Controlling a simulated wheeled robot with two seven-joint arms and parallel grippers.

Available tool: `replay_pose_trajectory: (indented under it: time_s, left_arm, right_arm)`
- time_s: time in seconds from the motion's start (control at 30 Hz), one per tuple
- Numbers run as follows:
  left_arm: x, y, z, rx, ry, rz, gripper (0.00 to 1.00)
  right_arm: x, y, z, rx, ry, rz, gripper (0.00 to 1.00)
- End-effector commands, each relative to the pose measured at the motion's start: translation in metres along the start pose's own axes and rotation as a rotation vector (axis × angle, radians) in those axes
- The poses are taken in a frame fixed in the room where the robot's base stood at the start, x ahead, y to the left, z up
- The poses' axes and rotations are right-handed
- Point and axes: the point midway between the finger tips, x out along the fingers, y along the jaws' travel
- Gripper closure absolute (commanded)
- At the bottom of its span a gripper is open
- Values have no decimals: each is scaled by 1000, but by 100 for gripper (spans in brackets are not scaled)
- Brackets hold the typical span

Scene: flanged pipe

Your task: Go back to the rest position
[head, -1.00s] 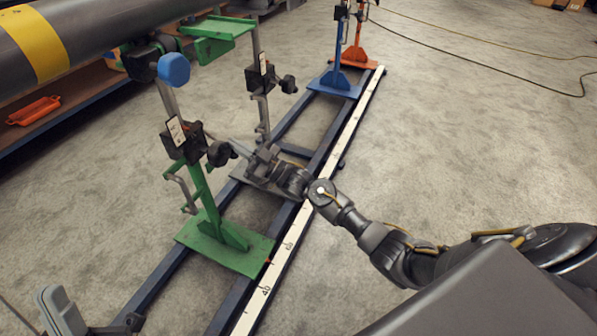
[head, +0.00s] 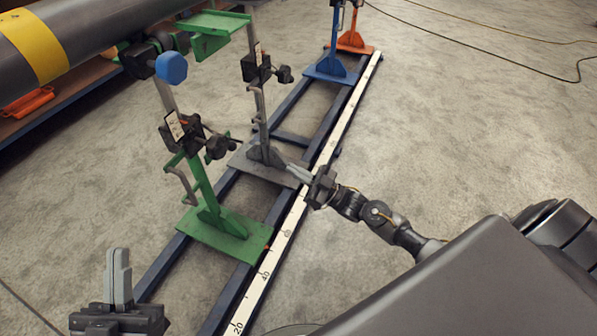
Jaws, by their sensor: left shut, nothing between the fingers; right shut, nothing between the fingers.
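My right gripper (head: 299,172) is shut and empty in the head view. It hangs above the white ruler strip (head: 285,237) along the rail frame, to the right of the grey stand base. Its arm comes in from the lower right. My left gripper (head: 118,270) is at the lower left, shut and empty, with its fingers pointing up the picture. It is left of the rail frame (head: 160,266) and below the green stand (head: 212,235).
A dark pipe with a yellow band (head: 33,48) runs across the upper left. Grey (head: 262,155), blue (head: 332,68) and orange (head: 352,42) stands follow along the rails. An orange tray (head: 28,103) lies on a shelf at left. The floor (head: 440,120) at right is clear, with thin cables at top right.

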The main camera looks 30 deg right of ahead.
Motion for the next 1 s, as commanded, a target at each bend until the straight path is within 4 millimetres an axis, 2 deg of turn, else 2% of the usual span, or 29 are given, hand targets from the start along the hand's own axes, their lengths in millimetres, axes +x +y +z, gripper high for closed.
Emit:
replay_pose_trajectory:
  time_s: [0.2,0.77,0.8,0.87,0.97,1.0]
  left_arm:
    - [0,1,1,-1,-9,2,100]
    - [0,1,0,-1,-6,2,100]
    - [0,1,0,-1,-6,2,100]
    - [0,1,0,-1,-6,2,100]
    - [0,1,1,-1,-7,2,100]
    - [0,1,1,-1,-7,2,100]
  right_arm:
    - [-8,0,0,0,-1,1,100]
    - [-8,2,4,-25,-27,8,100]
    - [-3,2,3,-49,-39,11,100]
    - [12,-4,-9,-91,-38,6,100]
    - [40,-35,-41,-133,-6,1,100]
    - [49,-52,-56,-141,8,6,100]
